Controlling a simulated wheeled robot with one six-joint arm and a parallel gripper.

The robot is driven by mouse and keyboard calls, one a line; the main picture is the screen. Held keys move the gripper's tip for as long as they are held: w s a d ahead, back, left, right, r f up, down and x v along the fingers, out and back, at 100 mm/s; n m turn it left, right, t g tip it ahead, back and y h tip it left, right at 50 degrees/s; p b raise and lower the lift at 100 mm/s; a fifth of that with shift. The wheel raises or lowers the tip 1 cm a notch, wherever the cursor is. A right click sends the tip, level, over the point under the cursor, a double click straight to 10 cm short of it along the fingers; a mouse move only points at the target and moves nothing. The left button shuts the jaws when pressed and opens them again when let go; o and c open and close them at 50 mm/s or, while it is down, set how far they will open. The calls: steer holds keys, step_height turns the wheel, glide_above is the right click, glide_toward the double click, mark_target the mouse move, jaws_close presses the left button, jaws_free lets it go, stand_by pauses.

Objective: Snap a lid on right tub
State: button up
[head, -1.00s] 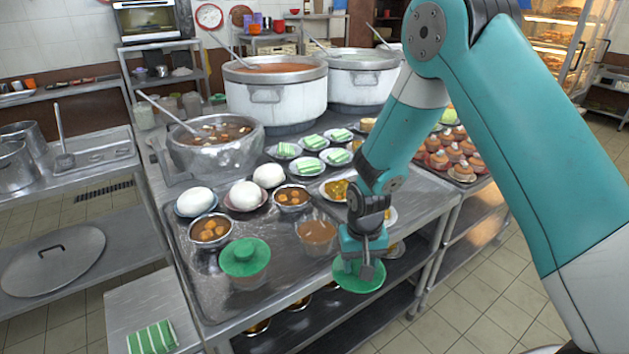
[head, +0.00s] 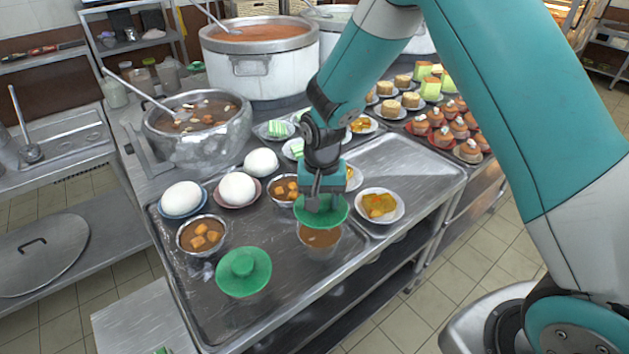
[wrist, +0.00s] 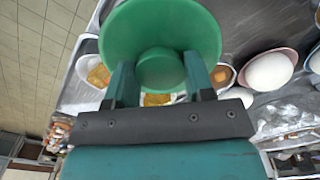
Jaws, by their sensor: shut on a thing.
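My gripper (head: 322,192) is shut on the knob of a green lid (head: 340,212), which also shows between the fingers in the wrist view (wrist: 115,30). In the head view the lid appears just above the clear right tub (head: 320,252), which holds brown congee. The lid covers the far part of its opening in the picture, and brown filling shows below the lid. I cannot tell whether they touch. A second green lid (head: 243,270) covers the left tub, whose body is mostly hidden. In the wrist view the held lid hides the tub.
Bowls of brown food (head: 202,233) and white buns (head: 237,188) stand left and behind on the metal tray table. A plate of yellow food (head: 380,205) is close right of the right tub. Large stockpots (head: 262,70) stand at the back.

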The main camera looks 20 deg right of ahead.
steer(key=shift+w+a+f, duration=0.1)
steer(key=shift+w+a, duration=0.05)
steer(key=shift+w, duration=0.15)
steer(key=f+b, duration=0.3)
steer(key=f, duration=0.1)
steer(key=shift+d+f+b, duration=0.2)
steer(key=shift+b, duration=0.2)
steer(key=shift+f+b, duration=0.5)
steer(key=shift+f, duration=0.4)
steer(key=shift+r, duration=0.1)
steer(key=shift+f, duration=0.2)
stand_by(1.4)
steer(key=o, duration=1.4)
steer(key=shift+r, duration=0.1)
